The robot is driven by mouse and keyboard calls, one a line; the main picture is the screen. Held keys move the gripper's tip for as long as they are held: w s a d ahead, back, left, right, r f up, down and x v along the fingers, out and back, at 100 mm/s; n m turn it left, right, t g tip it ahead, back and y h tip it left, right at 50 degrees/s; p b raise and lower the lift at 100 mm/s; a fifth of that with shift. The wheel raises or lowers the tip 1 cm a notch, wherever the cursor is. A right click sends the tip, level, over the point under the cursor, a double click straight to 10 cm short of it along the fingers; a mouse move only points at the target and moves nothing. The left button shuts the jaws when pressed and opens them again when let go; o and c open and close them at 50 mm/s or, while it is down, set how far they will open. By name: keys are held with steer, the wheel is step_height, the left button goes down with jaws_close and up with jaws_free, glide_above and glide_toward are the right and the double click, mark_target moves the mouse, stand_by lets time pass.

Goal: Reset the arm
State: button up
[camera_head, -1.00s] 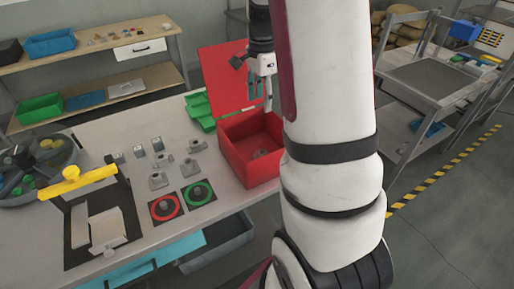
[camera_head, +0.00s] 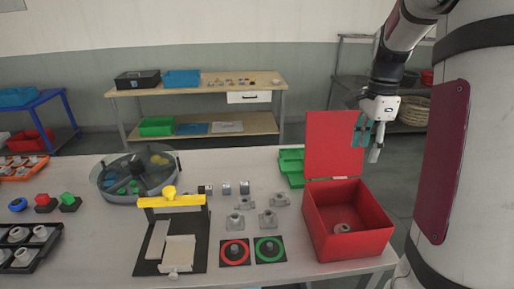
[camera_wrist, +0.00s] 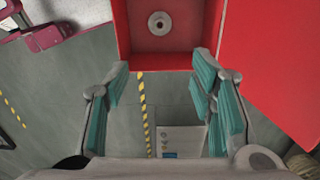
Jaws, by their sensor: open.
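My gripper (camera_head: 368,136) hangs above and behind the right side of the red box in the head view, near its raised lid. Its teal-padded fingers (camera_wrist: 165,105) are spread apart with nothing between them in the wrist view. The red box (camera_head: 322,225) stands open at the table's right end, with its lid (camera_head: 335,142) upright. One grey metal part (camera_head: 342,228) lies inside the box, and it also shows in the wrist view (camera_wrist: 159,23). My arm reaches in from the upper right.
Green trays (camera_head: 291,166) sit beside the lid. Several grey parts (camera_head: 268,218) stand mid-table near a red ring (camera_head: 235,252) and a green ring (camera_head: 270,249). A yellow-handled fixture (camera_head: 172,202) and round tank (camera_head: 108,190) are left. A shelf (camera_head: 205,89) stands behind.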

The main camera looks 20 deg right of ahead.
steer(key=s+a+r+n+t, duration=0.2)
steer(key=s+a+n, duration=0.3)
steer(key=a+n, duration=0.2)
steer(key=s+a+r+n+t, duration=0.1)
steer(key=s+a+n, duration=0.4)
steer(key=a, duration=0.5)
steer(key=s+a+r+n+t, duration=0.2)
steer(key=s+a+n, duration=0.3)
steer(key=a+n, duration=0.4)
steer(key=shift+s+a+r+t, duration=0.3)
steer(key=shift+r, duration=0.05)
